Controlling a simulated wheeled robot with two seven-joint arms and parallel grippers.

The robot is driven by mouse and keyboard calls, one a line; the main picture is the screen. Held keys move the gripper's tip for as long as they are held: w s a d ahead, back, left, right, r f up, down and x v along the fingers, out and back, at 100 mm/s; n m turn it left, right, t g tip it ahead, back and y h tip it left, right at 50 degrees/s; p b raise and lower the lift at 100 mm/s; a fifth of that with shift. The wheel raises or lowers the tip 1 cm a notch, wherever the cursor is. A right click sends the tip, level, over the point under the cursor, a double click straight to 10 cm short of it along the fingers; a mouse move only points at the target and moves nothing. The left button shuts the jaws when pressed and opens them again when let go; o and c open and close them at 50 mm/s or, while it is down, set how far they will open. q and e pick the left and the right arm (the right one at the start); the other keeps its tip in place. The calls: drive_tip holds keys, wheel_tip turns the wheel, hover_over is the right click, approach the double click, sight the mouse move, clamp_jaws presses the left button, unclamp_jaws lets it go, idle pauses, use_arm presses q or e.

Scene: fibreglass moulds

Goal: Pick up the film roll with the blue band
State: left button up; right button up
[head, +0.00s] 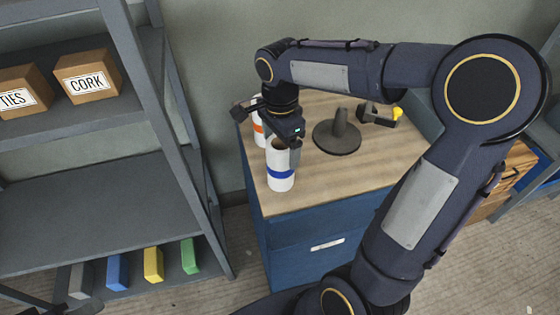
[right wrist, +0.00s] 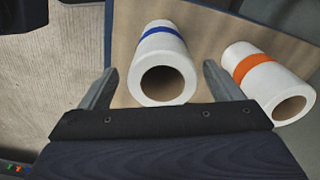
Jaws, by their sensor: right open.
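The film roll with the blue band (head: 281,182) is a white hollow cylinder standing upright near the left front corner of the wooden cabinet top. My right gripper (head: 268,135) is open above it, and a finger hides part of its upper end. In the right wrist view the blue-banded roll (right wrist: 163,48) shows its open end between the two spread fingers of the right gripper (right wrist: 158,78), with gaps at both sides. A dark part at the bottom left edge of the head view looks like my left gripper (head: 78,307); its fingers cannot be made out.
An orange-banded white roll (head: 259,133) stands close behind, and shows at the right in the wrist view (right wrist: 268,80). A dark round-based stand (head: 338,138) and a dark tool with a yellow part (head: 377,115) are farther right. Grey shelving (head: 100,195) stands left.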

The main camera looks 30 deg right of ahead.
drive_tip(key=shift+w+d+f, duration=0.15)
drive_tip(key=shift+f, duration=2.2)
drive_tip(key=c, duration=1.2)
drive_tip(key=shift+c, duration=0.9)
drive_tip(key=shift+r, duration=0.1)
